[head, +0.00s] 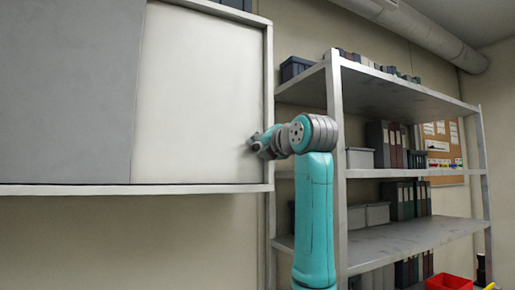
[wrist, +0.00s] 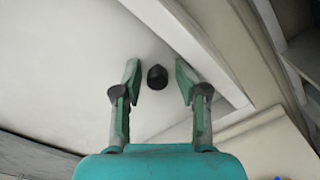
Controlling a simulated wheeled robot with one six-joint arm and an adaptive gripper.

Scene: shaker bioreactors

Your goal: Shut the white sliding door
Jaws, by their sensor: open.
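The white sliding door (head: 200,95) is a flat panel on the right side of a wall cabinet in the head view. A grey panel (head: 65,90) covers the cabinet's left side. In the wrist view the white door (wrist: 60,70) fills the upper left, with a small dark round knob (wrist: 157,77) on it. My gripper (wrist: 158,75) is open, with one finger on each side of the knob and gaps visible on both sides. In the head view my gripper (head: 253,141) is at the door's right part, where the knob is hidden or too small to tell.
The cabinet's frame (head: 269,100) runs along the door's right side. A grey metal shelf (head: 400,240) with binders and boxes stands to the right, close to my arm. A red bin (head: 449,282) is at the lower right. The wall below the cabinet is bare.

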